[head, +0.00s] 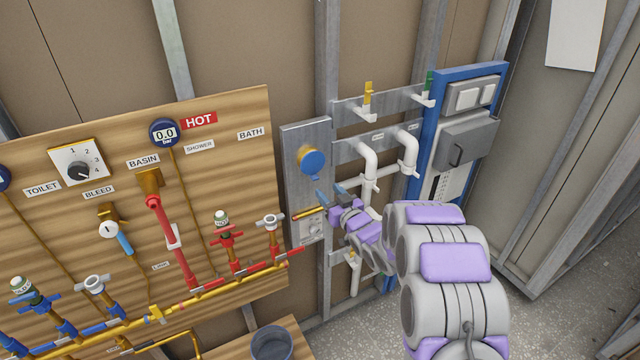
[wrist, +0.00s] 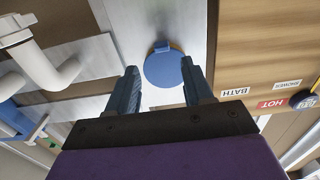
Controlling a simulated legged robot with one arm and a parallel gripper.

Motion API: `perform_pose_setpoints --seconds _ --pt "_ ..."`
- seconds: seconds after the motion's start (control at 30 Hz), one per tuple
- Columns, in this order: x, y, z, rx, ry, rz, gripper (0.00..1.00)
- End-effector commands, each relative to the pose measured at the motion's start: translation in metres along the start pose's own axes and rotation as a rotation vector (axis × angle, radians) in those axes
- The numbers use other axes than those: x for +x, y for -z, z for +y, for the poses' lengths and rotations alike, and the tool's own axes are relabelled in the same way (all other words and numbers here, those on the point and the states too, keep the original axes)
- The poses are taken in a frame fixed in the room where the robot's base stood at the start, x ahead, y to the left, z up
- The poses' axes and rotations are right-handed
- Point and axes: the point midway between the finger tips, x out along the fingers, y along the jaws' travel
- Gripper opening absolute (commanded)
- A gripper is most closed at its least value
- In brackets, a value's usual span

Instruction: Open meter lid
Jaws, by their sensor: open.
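The meter is a round brass-rimmed body with a blue disc lid (head: 311,163) over its face, on a grey metal plate (head: 291,139). The lid looks shut. In the wrist view, which is upside down, the blue lid (wrist: 163,70) shows with a small hinge tab and a thin gold rim. My gripper (head: 330,191) is open and empty, just below the meter in the head view. In the wrist view my gripper (wrist: 159,68) has one blue-grey finger on each side of the lid's line, apart from it. The meter's face is hidden.
A wooden board (head: 130,190) with pipes, valves and a HOT gauge (head: 164,131) stands left. White pipes (head: 369,165) and a blue panel with a grey box (head: 467,140) stand right. A brass pipe end (head: 308,213) lies below the meter. A bucket (head: 272,344) is low down.

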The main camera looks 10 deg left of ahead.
Motion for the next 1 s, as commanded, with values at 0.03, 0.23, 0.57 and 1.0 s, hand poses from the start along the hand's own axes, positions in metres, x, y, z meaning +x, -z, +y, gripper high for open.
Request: perform_pose_setpoints --seconds 0.03,0.23,0.57,1.0 --pt "0.008 -0.001 -0.002 0.001 0.003 0.001 0.51" --pt "0.036 -0.002 -0.002 0.001 0.002 -0.001 0.51" --pt "0.059 -0.002 0.001 0.003 0.000 -0.003 0.51" --pt "0.062 -0.001 -0.001 0.001 0.000 -0.002 0.42"
